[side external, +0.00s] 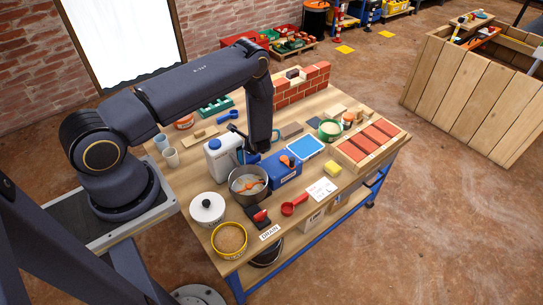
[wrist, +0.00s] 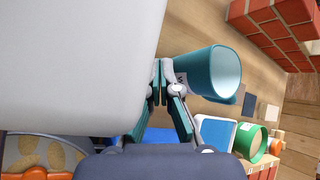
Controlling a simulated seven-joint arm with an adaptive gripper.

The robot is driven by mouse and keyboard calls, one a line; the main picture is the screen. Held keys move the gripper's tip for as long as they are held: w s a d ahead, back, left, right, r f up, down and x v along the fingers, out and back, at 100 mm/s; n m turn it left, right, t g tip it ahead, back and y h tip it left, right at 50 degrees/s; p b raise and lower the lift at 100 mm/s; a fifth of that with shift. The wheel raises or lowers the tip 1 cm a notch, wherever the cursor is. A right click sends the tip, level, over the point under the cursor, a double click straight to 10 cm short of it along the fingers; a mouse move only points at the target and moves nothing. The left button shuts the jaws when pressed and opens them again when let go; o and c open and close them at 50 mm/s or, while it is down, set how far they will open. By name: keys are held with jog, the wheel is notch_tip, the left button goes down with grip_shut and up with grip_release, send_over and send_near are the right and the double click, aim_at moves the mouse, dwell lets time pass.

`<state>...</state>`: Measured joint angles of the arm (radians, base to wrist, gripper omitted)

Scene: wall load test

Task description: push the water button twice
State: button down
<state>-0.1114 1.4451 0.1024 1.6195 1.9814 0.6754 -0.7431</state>
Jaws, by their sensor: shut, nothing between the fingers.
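I cannot make out for certain which part is the water button.
A metal pot (side external: 248,186) stands in front of the container, and a blue box (side external: 287,178) just right of it. A brick wall (side external: 301,86) is behind, and a brick tray (side external: 369,140) at the right. A lidded white pot (side external: 206,209) and yellow tub (side external: 229,240) crowd the near left.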

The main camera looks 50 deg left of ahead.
dwell(0.7)
jog(key=shift+f, duration=0.45)
jog(key=shift+f, duration=0.65)
dwell(0.6)
dwell(0.4)
jog(key=shift+r, duration=1.1)
jog(key=shift+r, duration=2.5)
